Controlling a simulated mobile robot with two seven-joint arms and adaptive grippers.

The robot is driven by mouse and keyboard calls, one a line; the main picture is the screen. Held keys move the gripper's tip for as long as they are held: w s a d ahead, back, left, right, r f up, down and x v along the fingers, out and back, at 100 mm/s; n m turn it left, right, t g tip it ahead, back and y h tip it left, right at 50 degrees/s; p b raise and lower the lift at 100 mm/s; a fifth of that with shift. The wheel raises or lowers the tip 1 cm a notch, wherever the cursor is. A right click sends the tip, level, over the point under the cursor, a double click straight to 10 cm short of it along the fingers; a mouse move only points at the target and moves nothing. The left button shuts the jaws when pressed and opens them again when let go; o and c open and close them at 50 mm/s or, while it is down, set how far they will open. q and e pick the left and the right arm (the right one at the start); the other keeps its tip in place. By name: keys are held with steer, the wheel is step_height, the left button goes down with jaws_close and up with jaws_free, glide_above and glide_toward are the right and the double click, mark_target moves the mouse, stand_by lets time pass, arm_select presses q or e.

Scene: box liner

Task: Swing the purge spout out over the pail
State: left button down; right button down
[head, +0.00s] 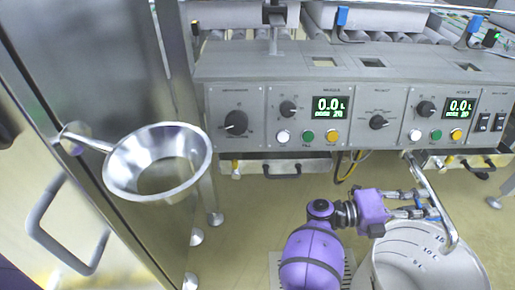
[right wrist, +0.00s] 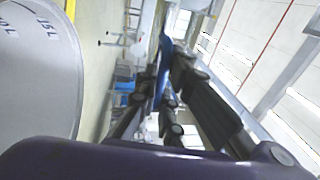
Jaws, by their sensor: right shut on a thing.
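The purge spout (head: 431,187) is a bent bright metal tube coming from the machine front at the right in the head view. Its downturned outer end appears over the pail (head: 385,255), a pale grey bucket with level marks inside. Part of the pail also shows in the right wrist view (right wrist: 40,75). My right gripper (head: 428,203) reaches in above the pail's back rim and is shut on the spout at a small blue part. A blue piece (right wrist: 165,55) shows between its dark fingers in the right wrist view. My left gripper is out of view.
The control panel (head: 360,115) with knobs, buttons and two green displays stands behind the pail. A metal funnel-shaped bowl (head: 158,165) sticks out from the steel cabinet (head: 100,100) at the left. Open floor (head: 255,200) lies between cabinet and pail.

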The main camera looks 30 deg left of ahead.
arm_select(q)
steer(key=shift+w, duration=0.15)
arm_select(e)
steer(key=c, duration=1.9)
jaws_free()
steer(key=shift+o, duration=0.2)
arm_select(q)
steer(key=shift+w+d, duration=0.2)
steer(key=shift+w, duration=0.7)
arm_select(e)
steer(key=v, duration=1.2)
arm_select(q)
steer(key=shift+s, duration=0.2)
